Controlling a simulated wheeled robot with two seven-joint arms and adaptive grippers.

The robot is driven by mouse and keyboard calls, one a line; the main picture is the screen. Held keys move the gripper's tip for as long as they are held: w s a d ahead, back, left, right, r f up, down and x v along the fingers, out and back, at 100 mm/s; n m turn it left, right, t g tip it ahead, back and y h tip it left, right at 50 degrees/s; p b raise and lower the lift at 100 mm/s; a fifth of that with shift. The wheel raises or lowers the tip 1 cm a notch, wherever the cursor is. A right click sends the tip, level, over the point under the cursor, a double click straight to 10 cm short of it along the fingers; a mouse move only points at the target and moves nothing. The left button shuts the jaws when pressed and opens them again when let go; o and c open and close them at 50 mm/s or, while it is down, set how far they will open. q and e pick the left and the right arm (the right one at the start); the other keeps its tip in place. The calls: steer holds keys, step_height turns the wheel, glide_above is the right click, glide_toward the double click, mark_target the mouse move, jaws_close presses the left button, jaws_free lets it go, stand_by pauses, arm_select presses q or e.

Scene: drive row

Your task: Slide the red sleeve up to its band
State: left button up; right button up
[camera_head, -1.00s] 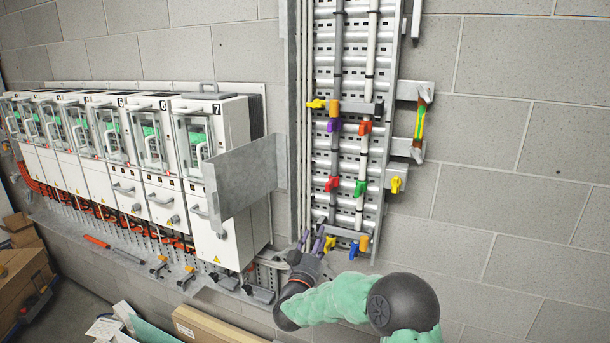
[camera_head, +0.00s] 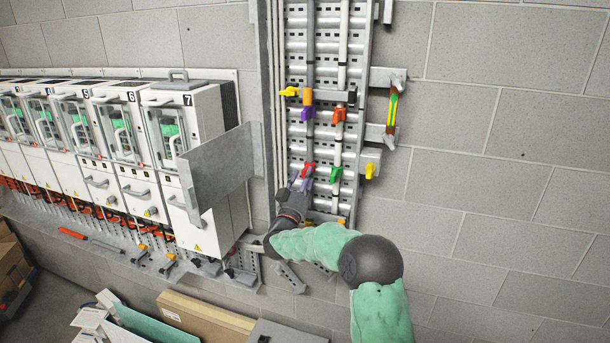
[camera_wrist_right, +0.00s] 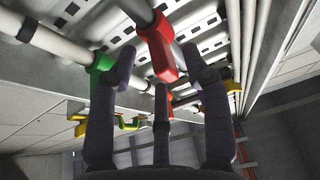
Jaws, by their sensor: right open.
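The red sleeve (camera_head: 307,170) is on the left pipe (camera_head: 309,139) of the vertical tray, level with a green sleeve (camera_head: 337,173) on the white pipe to its right. It shows large in the right wrist view (camera_wrist_right: 160,50). My right gripper (camera_head: 300,182) is just below the red sleeve, with its purple fingers pointing up. In the wrist view its fingers are spread open around the red sleeve's lower part, with nothing gripped; contact cannot be told. The red sleeve's band is not clear to me. My left gripper is out of view.
Purple (camera_head: 308,112) and orange (camera_head: 339,114) sleeves sit higher on the pipes, with a grey crossbar (camera_head: 338,96) above. A metal plate (camera_head: 222,165) juts out left, beside cabinet 7 (camera_head: 190,110). Bare wall lies further right.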

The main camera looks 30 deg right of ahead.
steer(key=shift+w+d+r, duration=0.1)
steer(key=shift+w+d, duration=0.2)
steer(key=shift+c, duration=0.3)
jaws_close()
step_height(320, 180, up, 9)
steer(key=shift+s+f+p, duration=0.1)
steer(key=shift+s+p, duration=0.05)
steer(key=shift+p, duration=0.15)
steer(key=shift+o, duration=0.3)
jaws_free()
steer(key=shift+f, duration=0.1)
